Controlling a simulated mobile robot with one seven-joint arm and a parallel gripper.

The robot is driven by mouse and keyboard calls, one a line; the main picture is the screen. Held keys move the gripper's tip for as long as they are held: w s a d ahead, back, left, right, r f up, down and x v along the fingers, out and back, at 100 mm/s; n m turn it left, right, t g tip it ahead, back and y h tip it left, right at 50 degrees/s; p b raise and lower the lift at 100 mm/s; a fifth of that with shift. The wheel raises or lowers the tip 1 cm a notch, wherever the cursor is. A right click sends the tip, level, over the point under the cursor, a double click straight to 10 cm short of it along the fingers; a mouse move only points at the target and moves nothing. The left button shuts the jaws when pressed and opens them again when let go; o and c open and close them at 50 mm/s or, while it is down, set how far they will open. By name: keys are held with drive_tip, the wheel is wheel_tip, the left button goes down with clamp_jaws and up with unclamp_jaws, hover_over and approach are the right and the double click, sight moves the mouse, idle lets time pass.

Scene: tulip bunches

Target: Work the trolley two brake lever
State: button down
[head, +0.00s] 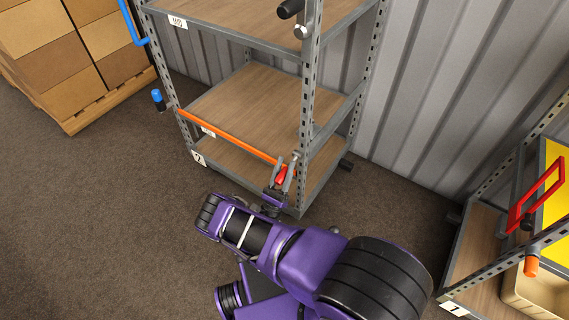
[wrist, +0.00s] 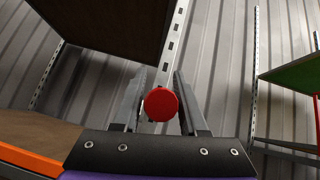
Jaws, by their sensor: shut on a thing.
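Trolley two, a grey metal frame with wooden shelves (head: 250,112), stands in the middle of the head view. A "2" label (head: 199,158) is at its lower left. My gripper (head: 284,174) is at its near right corner post, shut on a red knob (head: 281,176). The knob appears to be the end of the brake lever; the rest of the lever is hidden. In the wrist view the round red knob (wrist: 161,104) sits between the two fingers.
An orange bar (head: 235,135) crosses trolley two's front, left of my gripper. A blue-topped lever (head: 157,96) is at its left. Trolley one (head: 475,280), with a red handle (head: 520,205), stands right. Boxes (head: 60,60) are stacked back left. Carpet (head: 90,220) is clear at left.

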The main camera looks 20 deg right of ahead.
drive_tip(key=shift+t, duration=0.3)
drive_tip(key=shift+c, duration=2.2)
unclamp_jaws()
